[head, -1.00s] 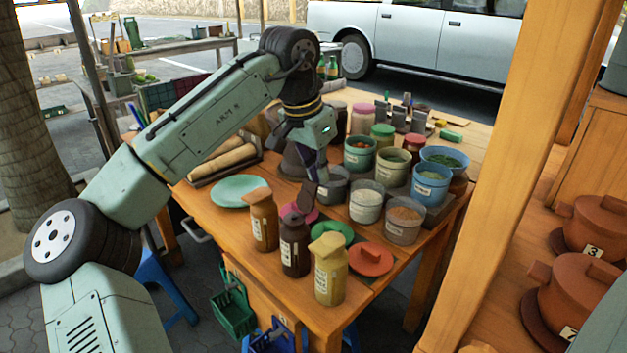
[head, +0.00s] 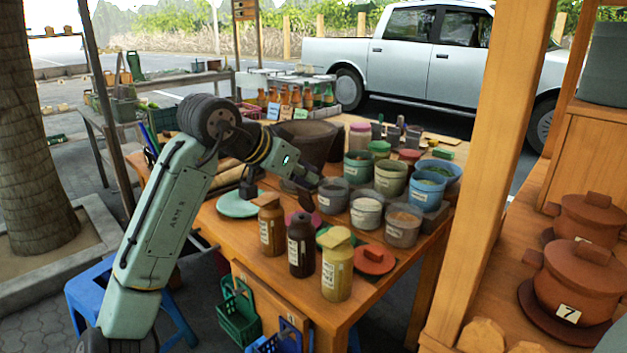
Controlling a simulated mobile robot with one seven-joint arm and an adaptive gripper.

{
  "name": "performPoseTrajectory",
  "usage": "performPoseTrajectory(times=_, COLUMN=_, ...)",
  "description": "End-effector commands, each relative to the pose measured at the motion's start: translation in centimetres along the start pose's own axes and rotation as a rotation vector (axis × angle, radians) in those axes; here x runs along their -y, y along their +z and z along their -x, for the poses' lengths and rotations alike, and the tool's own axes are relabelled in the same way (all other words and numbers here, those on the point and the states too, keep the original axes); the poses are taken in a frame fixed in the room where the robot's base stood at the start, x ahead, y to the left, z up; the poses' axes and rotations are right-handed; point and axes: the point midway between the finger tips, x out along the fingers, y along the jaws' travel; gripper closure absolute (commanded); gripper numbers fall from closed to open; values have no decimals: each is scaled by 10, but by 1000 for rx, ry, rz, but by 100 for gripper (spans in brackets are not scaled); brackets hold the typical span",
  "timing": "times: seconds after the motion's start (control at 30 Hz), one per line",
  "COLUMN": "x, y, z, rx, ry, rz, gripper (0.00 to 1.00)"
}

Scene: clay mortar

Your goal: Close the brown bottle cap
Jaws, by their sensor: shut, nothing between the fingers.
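Three bottles stand in a row near the table's front edge. The left one is an orange-brown bottle (head: 271,229) with a flat brown cap (head: 267,199) that looks tilted on its top. The middle one is a dark brown bottle (head: 301,252) with a dark cap (head: 299,219). The right one is a yellow bottle (head: 337,272) with a yellow cap (head: 337,238).
A red lid (head: 373,260) and a partly hidden green lid (head: 330,231) lie right of and behind the bottles. A green plate (head: 240,204) lies to the left. Several powder-filled bowls (head: 403,226) crowd the right side. A wooden post (head: 500,170) stands right of the table.

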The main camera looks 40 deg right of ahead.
Motion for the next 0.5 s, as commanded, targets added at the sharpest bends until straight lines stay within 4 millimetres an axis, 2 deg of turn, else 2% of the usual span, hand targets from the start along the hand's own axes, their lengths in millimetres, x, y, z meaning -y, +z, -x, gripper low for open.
performPoseTrajectory(times=0.03, x=1, y=10, z=0, rx=-50, ry=3, rz=7, gripper=100)
performPoseTrajectory(times=0.23, x=1, y=22, z=9, rx=-93, ry=1, rz=4, gripper=100)
performPoseTrajectory(times=0.5, x=1, y=47, z=15, rx=-361, ry=2, rz=7, gripper=100)
